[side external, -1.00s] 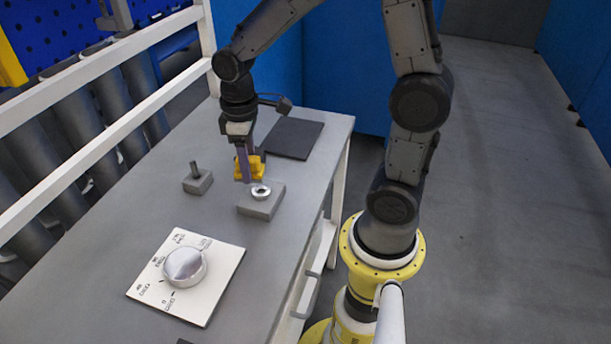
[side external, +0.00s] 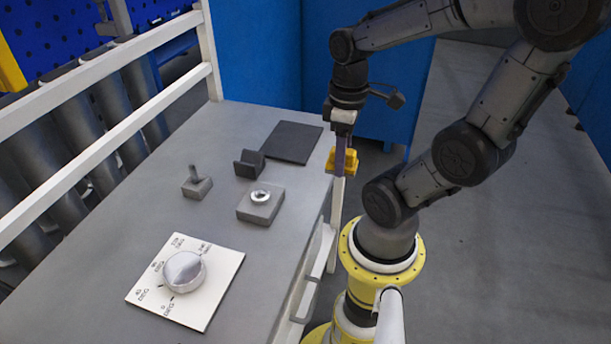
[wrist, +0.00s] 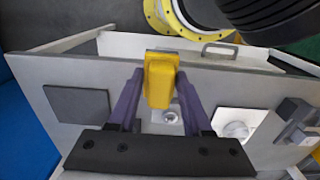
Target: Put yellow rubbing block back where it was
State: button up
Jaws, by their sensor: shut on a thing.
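The yellow rubbing block (side external: 346,160) is held up in the air by my gripper (side external: 341,166), at the table's right edge in the side view. In the wrist view, the yellow block (wrist: 160,78) sits between the two purple fingers of my gripper (wrist: 160,95), which is shut on it. A dark angled stand (side external: 249,163) with an upright back is on the table, left of my gripper and apart from it. I cannot tell whether the block is over the tabletop or just beyond its edge.
A dark flat pad (side external: 291,143) lies at the back of the table. A grey block with a metal ring (side external: 260,203) is in front of the stand. A grey block with a peg (side external: 197,186) is left. A white plate (side external: 215,297) with a silver knob (side external: 184,272) lies nearer.

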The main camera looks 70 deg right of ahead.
jog(key=w+d+f, duration=0.3)
jog(key=w+d, duration=0.1)
jog(key=w, duration=0.2)
send_over(305, 183)
notch_tip(305, 183, down, 6)
jog(key=shift+s+r, duration=0.1)
jog(key=shift+s, duration=0.05)
jog(key=shift+f, duration=1.7)
jog(key=shift+f, duration=0.1)
jog(key=o, duration=1.2)
